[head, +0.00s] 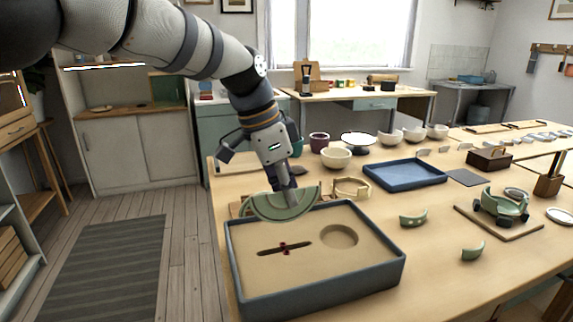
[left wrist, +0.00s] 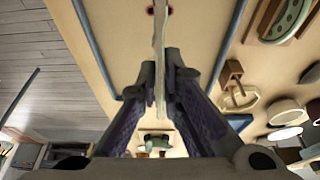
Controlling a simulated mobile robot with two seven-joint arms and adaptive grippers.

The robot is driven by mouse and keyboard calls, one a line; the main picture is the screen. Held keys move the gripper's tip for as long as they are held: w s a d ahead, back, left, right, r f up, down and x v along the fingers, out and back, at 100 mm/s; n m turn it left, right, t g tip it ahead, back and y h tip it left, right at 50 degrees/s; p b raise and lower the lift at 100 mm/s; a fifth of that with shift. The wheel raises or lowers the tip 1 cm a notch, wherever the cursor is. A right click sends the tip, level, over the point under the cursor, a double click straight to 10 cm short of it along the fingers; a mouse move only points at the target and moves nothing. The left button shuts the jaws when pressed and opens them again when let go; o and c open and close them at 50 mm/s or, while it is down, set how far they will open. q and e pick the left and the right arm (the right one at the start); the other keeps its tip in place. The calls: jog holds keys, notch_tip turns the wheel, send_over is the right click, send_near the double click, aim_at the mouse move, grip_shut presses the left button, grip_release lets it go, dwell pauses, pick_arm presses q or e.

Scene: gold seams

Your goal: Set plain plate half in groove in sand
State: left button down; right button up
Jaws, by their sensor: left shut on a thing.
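My left gripper (head: 289,192) is shut on a pale green plate half (head: 268,208). The plate half hangs with its curved edge down and its straight edge up, overlapping the far rim of the sand tray (head: 312,303) in the head view. In the left wrist view it shows edge-on (left wrist: 159,35) between the fingers of my left gripper (left wrist: 162,88). A dark narrow groove (head: 298,244) with small red marks lies in the sand (head: 340,268), nearer than the plate half and apart from it. My right gripper is not in view.
A round hollow (head: 339,236) lies in the sand right of the groove. Green shards (head: 413,218) (head: 473,251) lie on the table right of the tray. A wooden holder (head: 351,188) stands behind the tray, and a blue tray (head: 405,174) lies farther back.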

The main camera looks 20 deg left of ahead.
aim_at(287, 222)
pick_arm(q)
jog(key=shift+a+f+b, duration=0.1)
jog(key=shift+f+b, duration=0.35)
jog(key=shift+f, duration=2.1)
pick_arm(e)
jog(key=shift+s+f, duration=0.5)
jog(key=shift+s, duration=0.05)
pick_arm(q)
jog(key=shift+r, duration=0.1)
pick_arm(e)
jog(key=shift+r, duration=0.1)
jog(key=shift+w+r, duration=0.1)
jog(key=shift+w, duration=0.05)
pick_arm(q)
jog(key=shift+f, duration=0.3)
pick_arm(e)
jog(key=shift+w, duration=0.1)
pick_arm(q)
jog(key=shift+p, duration=0.3)
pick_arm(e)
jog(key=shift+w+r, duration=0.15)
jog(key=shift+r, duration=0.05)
pick_arm(q)
jog(key=shift+f, duration=0.35)
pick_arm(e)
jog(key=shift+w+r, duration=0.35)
pick_arm(q)
jog(key=shift+f, duration=1.6)
dwell(0.9)
